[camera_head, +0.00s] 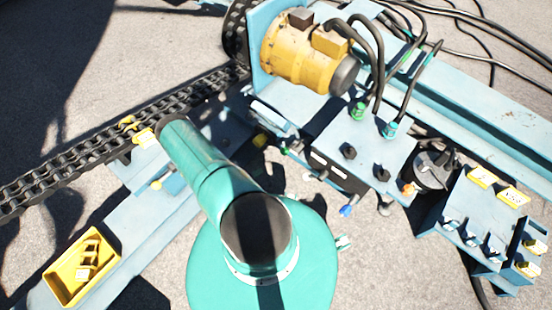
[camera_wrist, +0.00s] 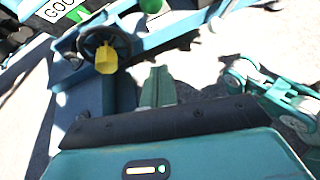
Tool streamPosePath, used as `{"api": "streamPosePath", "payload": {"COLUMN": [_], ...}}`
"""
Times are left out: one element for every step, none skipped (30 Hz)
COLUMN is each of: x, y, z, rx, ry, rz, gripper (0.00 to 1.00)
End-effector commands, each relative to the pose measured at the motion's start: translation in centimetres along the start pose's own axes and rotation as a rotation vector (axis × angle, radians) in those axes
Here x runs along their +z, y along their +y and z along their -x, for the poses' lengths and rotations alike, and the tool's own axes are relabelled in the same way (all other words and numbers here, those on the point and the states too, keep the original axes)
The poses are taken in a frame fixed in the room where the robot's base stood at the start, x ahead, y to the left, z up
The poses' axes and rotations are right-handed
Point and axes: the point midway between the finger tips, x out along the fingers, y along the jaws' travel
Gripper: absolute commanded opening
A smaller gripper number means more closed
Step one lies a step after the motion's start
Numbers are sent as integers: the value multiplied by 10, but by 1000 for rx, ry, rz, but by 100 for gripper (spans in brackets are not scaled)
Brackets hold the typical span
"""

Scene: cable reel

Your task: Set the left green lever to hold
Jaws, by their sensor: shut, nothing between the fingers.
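In the wrist view my gripper (camera_wrist: 157,88) has its two teal fingers together, with nothing between them. A green rounded knob (camera_wrist: 152,6) shows beyond the fingertips at the top edge, cut off by the frame; I cannot tell whether it is the left green lever. A yellow knob (camera_wrist: 106,60) stands in front of a dark wheel, left of the fingers. Neither is touched. In the head view a small green tip (camera_head: 285,150) sits at the left side of the blue valve block (camera_head: 365,140). My gripper is hidden in the head view, and the lever's setting cannot be read.
A yellow motor (camera_head: 300,55) with black hoses stands behind the valve block. A heavy chain (camera_head: 110,140) runs along the left. A yellow tray (camera_head: 82,268) lies lower left. A blue box with small levers (camera_head: 485,225) stands at right. Bare ground lies in front of the valve block.

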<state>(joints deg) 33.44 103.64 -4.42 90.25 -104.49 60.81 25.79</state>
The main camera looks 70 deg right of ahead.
Motion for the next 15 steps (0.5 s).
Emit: {"api": "streamPosePath", "payload": {"x": [0,0,0,0,0,0,0,1,1,1,0,0,1,0,0], "y": [0,0,0,-1,-1,-1,-1,-1,-2,-1,-2,-2,-2,-1,-2], "z": [-1,-2,-4,-6,-9,-14,-18,-23,-30,-35,-41,-49,-54,-59,-66], "rx": [0,-1,-2,-3,-4,-4,-4,-4,-5,-5,-5,-5,-5,-4,-5], "ry": [0,0,-1,-1,-1,-1,-1,-1,-2,-2,-1,-2,-2,-1,-1], "rz": [0,-1,-1,-1,-1,-2,-2,-2,-2,-4,-3,-4,-3,-3,-4], "gripper": [0,0,0,0,0,0,0,0,0,0,0,0,0,0,0]}}
